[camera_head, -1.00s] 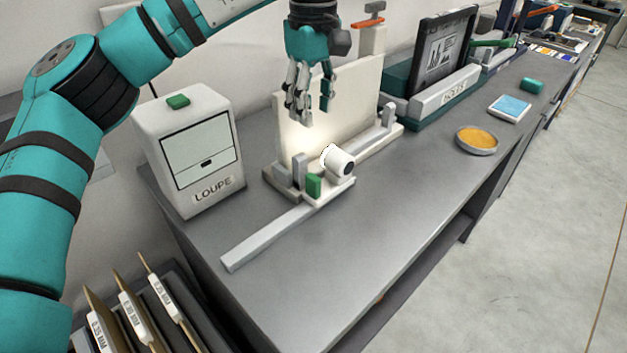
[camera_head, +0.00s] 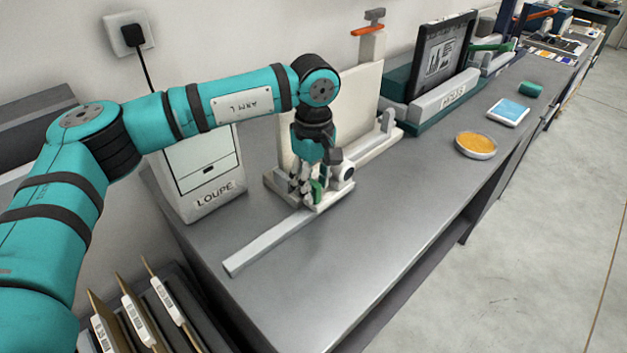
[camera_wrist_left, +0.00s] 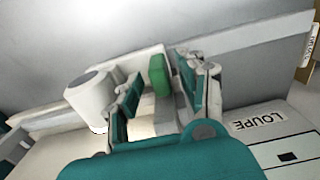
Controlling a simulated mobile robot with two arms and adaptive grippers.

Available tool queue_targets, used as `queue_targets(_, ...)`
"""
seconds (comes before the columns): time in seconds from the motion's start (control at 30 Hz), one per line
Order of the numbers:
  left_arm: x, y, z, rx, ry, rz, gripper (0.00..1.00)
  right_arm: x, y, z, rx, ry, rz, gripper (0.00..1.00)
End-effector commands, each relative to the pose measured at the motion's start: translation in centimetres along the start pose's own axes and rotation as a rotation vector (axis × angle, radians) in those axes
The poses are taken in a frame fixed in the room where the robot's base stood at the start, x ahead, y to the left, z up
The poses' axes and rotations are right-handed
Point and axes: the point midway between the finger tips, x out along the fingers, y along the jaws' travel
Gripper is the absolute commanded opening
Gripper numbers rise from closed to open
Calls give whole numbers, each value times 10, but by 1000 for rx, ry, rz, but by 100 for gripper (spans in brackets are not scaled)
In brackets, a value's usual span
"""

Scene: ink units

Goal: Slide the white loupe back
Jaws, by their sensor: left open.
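The white loupe (camera_head: 348,172) is a short white cylinder with a dark end, on a pale carriage on the grey rail (camera_head: 268,241). It also shows in the left wrist view (camera_wrist_left: 90,98), just left of the fingers. A green tab (camera_head: 318,192) stands on the carriage beside it. My left gripper (camera_head: 308,190) is down at the carriage, open, pointing downward. In the left wrist view the green tab (camera_wrist_left: 159,76) shows between the two fingers, with gaps visible; I cannot tell whether either touches it. The hand partly hides the loupe and carriage. My right gripper is out of view.
A pale upright panel (camera_head: 358,100) stands behind the rail. A white box labelled LOUPE (camera_head: 207,172) is at the left. A dark framed screen (camera_head: 440,58) and a dish of orange material (camera_head: 476,145) are farther right. The front bench top is clear.

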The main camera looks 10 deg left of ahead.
Motion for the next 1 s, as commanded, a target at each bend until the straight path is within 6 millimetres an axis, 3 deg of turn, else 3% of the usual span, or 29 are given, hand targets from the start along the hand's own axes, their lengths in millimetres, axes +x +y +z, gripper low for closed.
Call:
queue_targets(0.2,0,0,0,0,0,0,40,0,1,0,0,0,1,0)
queue_targets(0.5,0,0,0,0,0,-1,1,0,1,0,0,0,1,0)
queue_targets(1.0,0,0,0,0,0,0,0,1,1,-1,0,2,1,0)
